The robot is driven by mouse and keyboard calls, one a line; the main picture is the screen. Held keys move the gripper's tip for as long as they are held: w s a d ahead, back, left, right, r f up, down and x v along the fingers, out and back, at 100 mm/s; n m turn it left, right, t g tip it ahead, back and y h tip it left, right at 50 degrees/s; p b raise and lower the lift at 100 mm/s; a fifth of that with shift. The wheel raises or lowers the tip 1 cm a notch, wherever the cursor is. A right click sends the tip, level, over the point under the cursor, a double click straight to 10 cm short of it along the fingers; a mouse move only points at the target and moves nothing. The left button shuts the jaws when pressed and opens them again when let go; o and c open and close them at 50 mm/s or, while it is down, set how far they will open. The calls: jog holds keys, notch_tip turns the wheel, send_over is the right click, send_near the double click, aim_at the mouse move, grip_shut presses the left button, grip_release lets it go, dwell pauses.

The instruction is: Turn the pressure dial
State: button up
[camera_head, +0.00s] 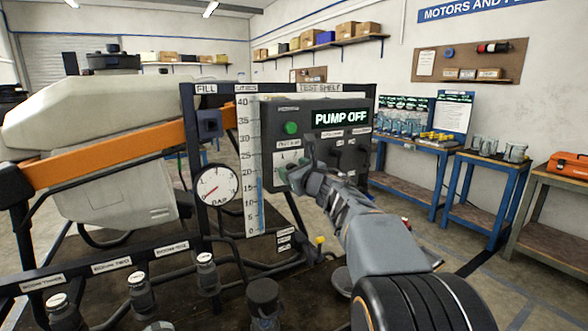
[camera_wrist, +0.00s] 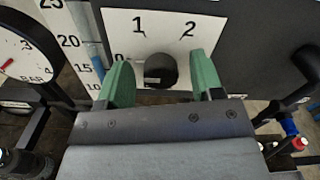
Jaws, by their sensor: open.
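The dial is a dark round knob (camera_wrist: 160,70) on a white plate (camera_wrist: 150,22) marked 0, 1 and 2 in the wrist view. In the head view the plate (camera_head: 287,157) is on the dark control panel, and my gripper hides most of the knob. My gripper (camera_wrist: 162,80) is open, with one green finger on each side of the knob. A gap shows between the fingers and the knob; depth and contact are hard to tell. My gripper also shows in front of the panel in the head view (camera_head: 296,176).
The panel (camera_head: 268,118) has a green button (camera_head: 290,128) and a PUMP OFF display (camera_head: 341,118). A BAR gauge (camera_head: 216,186) and a level scale (camera_head: 246,165) stand to its left. A dark handle (camera_wrist: 300,85) sticks out to the right of the dial.

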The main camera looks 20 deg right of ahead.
jog(key=shift+w, duration=0.25)
jog(key=c, duration=0.9)
